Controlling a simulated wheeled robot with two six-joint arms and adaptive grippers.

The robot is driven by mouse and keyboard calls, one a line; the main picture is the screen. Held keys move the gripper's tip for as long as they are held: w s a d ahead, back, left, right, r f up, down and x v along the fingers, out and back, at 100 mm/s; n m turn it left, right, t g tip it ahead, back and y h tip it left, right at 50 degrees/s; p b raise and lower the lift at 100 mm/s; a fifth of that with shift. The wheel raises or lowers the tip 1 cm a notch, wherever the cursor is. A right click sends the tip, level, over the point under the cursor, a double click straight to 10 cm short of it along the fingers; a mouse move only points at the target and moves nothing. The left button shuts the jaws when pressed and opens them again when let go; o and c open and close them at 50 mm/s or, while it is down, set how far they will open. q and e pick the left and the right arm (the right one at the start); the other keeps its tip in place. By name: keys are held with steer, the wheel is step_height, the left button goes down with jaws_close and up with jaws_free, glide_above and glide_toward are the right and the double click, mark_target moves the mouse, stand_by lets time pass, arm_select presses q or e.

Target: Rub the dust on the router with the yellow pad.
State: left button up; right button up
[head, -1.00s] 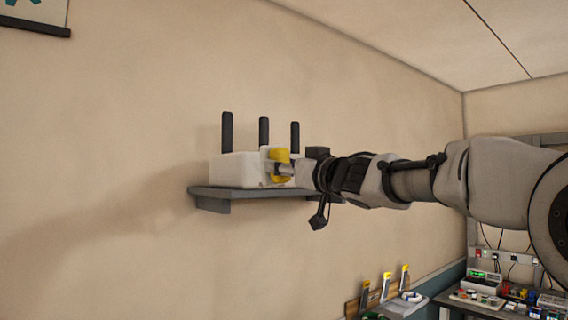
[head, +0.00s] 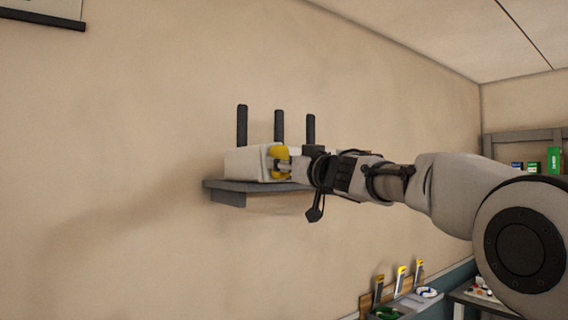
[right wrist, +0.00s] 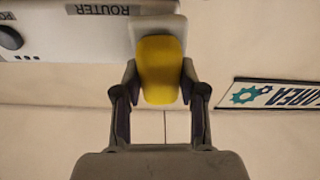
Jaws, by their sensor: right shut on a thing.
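The router (head: 245,163) is a white box with three black antennas, on a grey wall shelf. In the right wrist view the router (right wrist: 60,40) is at the upper left, its label upside down. My right gripper (head: 284,166) is at the router's right part in the head view. It is shut on the yellow pad (right wrist: 160,70), which sits between its fingers (right wrist: 160,82). The pad (head: 279,158) overlaps the router's front; I cannot tell whether they touch. A pale grey piece shows behind the pad in the wrist view. I cannot make out dust. My left gripper is out of view.
The grey shelf (head: 228,196) juts from the beige wall, with clear space below it. A bench with yellow-topped tools (head: 401,276) stands at the lower right. Shelving (head: 520,140) is at the far right. A wall poster (right wrist: 270,93) shows in the wrist view.

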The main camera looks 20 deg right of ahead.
steer(key=shift+w, duration=0.15)
steer(key=shift+w+a, duration=0.2)
steer(key=shift+w, duration=0.2)
steer(key=shift+w+a, duration=0.15)
steer(key=shift+w, duration=0.1)
steer(key=w+d, duration=0.2)
steer(key=d, duration=0.2)
steer(key=shift+s+a+r, duration=0.1)
steer(key=shift+s+a, duration=0.25)
steer(key=shift+a, duration=0.35)
steer(key=shift+s+a+f, duration=0.1)
steer(key=shift+s+a, duration=0.2)
steer(key=shift+a, duration=0.35)
steer(key=shift+s+a+r, duration=0.1)
steer(key=shift+s+a, duration=0.25)
steer(key=shift+a, duration=0.35)
